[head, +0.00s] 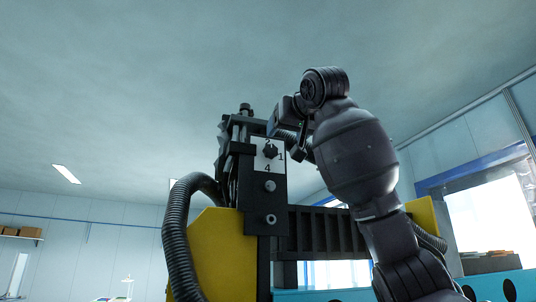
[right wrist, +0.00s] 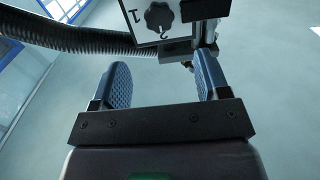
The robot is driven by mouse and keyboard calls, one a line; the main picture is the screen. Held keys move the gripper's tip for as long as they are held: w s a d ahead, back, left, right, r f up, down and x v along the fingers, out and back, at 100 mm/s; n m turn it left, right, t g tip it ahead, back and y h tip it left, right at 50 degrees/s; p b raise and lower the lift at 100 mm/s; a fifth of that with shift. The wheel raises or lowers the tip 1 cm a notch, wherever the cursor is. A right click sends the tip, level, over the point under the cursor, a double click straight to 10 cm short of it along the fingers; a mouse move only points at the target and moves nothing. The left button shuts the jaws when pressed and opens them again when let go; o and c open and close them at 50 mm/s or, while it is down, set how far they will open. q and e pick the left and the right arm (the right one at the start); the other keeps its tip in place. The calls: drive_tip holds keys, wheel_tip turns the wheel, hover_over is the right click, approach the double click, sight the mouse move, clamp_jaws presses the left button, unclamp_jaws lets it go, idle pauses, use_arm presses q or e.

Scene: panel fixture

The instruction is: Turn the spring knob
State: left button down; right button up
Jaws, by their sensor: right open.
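The spring knob (head: 270,151) is a small dark lobed knob on a white plate with numbers, high on the black fixture post. The digits 1 and 4 are legible in the head view. The knob also shows at the top of the right wrist view (right wrist: 159,16), with 1 and 2 beside it. My right gripper (head: 288,137) is just right of the plate in the head view. In the right wrist view its two blue padded fingers (right wrist: 162,78) are spread with nothing between them, and the knob lies beyond their tips, apart from them. My left gripper is out of view.
The black post (head: 265,215) carries two round bolts below the plate. A ribbed hose (head: 177,235) curves down its left side, and yellow panels (head: 222,252) flank it. A slatted black crosspiece (head: 325,232) extends right, behind my right arm. The space above the fixture is clear.

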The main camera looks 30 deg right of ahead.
sight(271, 149)
drive_tip(key=p+x, duration=0.3)
drive_tip(key=x, duration=0.6)
drive_tip(key=shift+d+r, duration=0.1)
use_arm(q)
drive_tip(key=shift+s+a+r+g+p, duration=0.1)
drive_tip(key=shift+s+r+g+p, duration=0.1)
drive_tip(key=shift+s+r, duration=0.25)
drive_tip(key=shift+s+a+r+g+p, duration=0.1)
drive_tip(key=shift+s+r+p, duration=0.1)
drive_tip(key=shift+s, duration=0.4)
use_arm(e)
drive_tip(key=shift+w+d, duration=0.2)
drive_tip(key=shift+w, duration=0.5)
drive_tip(key=c, duration=0.9)
